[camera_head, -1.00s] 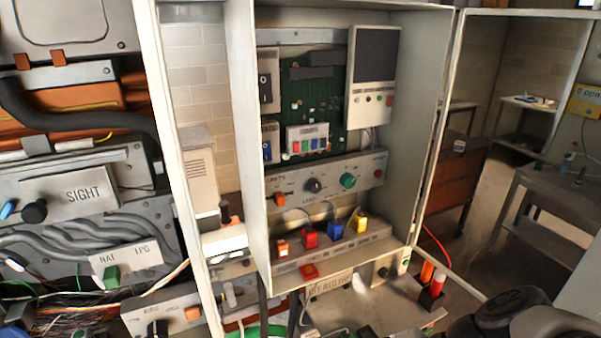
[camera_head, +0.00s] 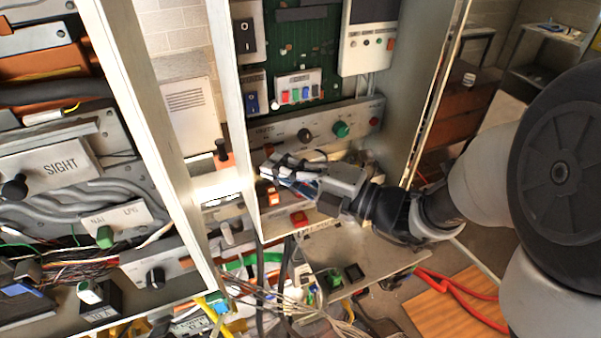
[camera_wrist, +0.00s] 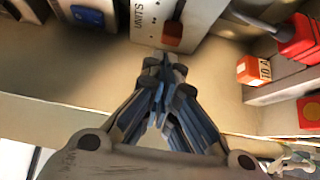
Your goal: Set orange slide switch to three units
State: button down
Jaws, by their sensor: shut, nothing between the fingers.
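The orange slide switch (camera_wrist: 172,38) shows at the top of the wrist view on the grey panel (camera_wrist: 148,22) marked UNITS. In the head view the same panel (camera_head: 348,120) is in the open cabinet, and its switch is hard to make out behind my fingers. My gripper (camera_wrist: 166,62) is shut and empty. Its fingertips appear just below the switch in the wrist view, close to the panel's edge; I cannot tell whether they touch it. In the head view my gripper (camera_head: 270,166) reaches into the cabinet from the right, at the panel's lower left.
A dark knob (camera_head: 305,135) and a green knob (camera_head: 341,129) sit along the panel. An orange block (camera_wrist: 254,69) and a red block (camera_wrist: 298,38) stand to the right in the wrist view. The cabinet's left wall (camera_head: 226,110) stands close to my fingers.

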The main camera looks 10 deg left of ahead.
aim_at(270, 151)
jog(key=shift+x, duration=1.55)
jog(key=shift+d, duration=0.1)
jog(key=d+p, duration=0.1)
jog(key=w+d+p, duration=0.1)
jog(key=shift+w+d+r, duration=0.2)
jog(key=shift+w+d, duration=0.1)
jog(key=shift+w+d+f, duration=0.1)
jog(key=shift+w+d, duration=0.05)
jog(key=shift+d, duration=0.15)
jog(key=shift+a, duration=0.1)
